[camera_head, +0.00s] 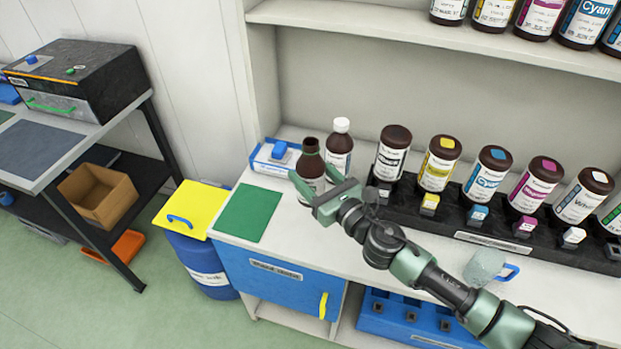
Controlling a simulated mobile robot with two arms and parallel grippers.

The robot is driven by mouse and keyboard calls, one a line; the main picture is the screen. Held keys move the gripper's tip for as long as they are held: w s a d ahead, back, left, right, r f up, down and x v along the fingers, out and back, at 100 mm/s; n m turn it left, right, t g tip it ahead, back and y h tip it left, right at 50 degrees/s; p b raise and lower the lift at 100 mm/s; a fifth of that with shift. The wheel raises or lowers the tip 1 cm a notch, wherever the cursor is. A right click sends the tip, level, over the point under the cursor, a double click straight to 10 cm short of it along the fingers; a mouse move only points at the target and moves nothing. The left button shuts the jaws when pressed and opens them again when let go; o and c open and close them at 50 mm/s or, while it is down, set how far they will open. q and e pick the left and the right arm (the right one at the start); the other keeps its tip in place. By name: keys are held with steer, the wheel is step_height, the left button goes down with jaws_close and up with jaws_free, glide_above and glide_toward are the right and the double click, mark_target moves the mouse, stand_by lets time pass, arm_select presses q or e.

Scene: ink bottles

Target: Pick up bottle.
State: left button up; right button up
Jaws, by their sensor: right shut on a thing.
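A brown bottle (310,164) with an open, narrow neck and a white label stands on the white counter. My right gripper (318,188) reaches in from the right and is shut on this bottle, with its green fingers across the label. The gripper hides part of the bottle's lower body. A second brown bottle with a white cap (339,147) stands just behind and to the right. My left gripper does not show.
Several large brown ink bottles (436,163) stand in a black rack (490,238) to the right. A blue-and-white tray (272,157) and a green mat (249,212) lie left. A glass mug (485,264) stands near my right arm. A shelf (430,35) hangs above.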

mark_target(316, 154)
steer(key=shift+r+p, duration=1.05)
steer(key=shift+r, duration=2.5)
